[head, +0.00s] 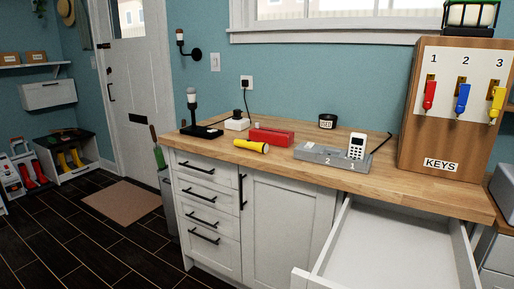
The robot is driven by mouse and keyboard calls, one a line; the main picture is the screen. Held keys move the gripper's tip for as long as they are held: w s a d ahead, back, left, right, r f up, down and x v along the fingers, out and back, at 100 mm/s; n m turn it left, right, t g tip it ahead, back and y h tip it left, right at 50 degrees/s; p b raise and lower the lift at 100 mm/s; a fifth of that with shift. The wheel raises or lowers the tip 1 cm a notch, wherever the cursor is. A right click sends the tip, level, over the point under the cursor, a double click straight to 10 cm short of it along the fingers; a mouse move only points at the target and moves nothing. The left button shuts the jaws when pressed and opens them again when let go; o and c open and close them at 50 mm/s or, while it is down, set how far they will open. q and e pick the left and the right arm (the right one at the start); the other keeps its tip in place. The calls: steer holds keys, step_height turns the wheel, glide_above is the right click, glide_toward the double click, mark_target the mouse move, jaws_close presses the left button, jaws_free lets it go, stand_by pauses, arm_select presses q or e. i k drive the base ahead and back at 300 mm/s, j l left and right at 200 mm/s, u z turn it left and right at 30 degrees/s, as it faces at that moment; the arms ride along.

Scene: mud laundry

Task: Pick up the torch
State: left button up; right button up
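A yellow torch (251,145) with a dark front end lies on its side on the wooden countertop (290,168), near the front edge. It lies just in front of a red box (271,136) and left of a grey dock marked 2 and 1 (318,154). Nothing covers the torch. Neither of my grippers shows in the head view.
A white handset (356,146) stands in the dock. A wooden key cabinet (440,164) stands right. An open drawer (345,228) juts out below the counter.

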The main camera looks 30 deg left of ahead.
mark_target(261, 147)
steer(key=i+j+z, duration=0.2)
steer(key=j, duration=0.5)
steer(key=j+z, duration=0.15)
steer(key=j, duration=0.55)
steer(key=i+j+z, duration=0.2)
steer(key=j, duration=0.55)
steer(key=k, duration=0.1)
